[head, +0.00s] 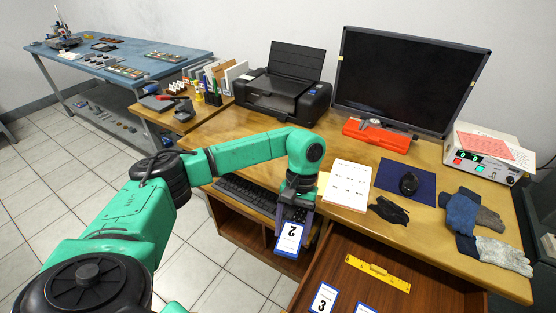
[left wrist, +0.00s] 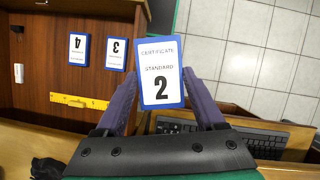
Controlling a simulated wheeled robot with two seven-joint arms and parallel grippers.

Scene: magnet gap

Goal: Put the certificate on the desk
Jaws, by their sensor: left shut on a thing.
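My left gripper (head: 295,214) is shut on a certificate (head: 289,239), a white card with a blue border marked 2. In the left wrist view the certificate (left wrist: 162,73) reads "Certificate Standard 2" and sits between the two fingers (left wrist: 162,98). It is held at the front edge of the wooden desk (head: 440,258), beside the left side of an open drawer (head: 350,245). Certificates marked 3 (left wrist: 116,54) and 4 (left wrist: 78,48) lie in the drawer. My right gripper is not in view.
A yellow ruler (head: 378,273) lies in the drawer. On the desk are a keyboard (head: 247,194), printer (head: 285,95), monitor (head: 410,80), white sheet (head: 348,184), blue mouse pad (head: 405,180), black glove (head: 388,210) and work gloves (head: 490,250).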

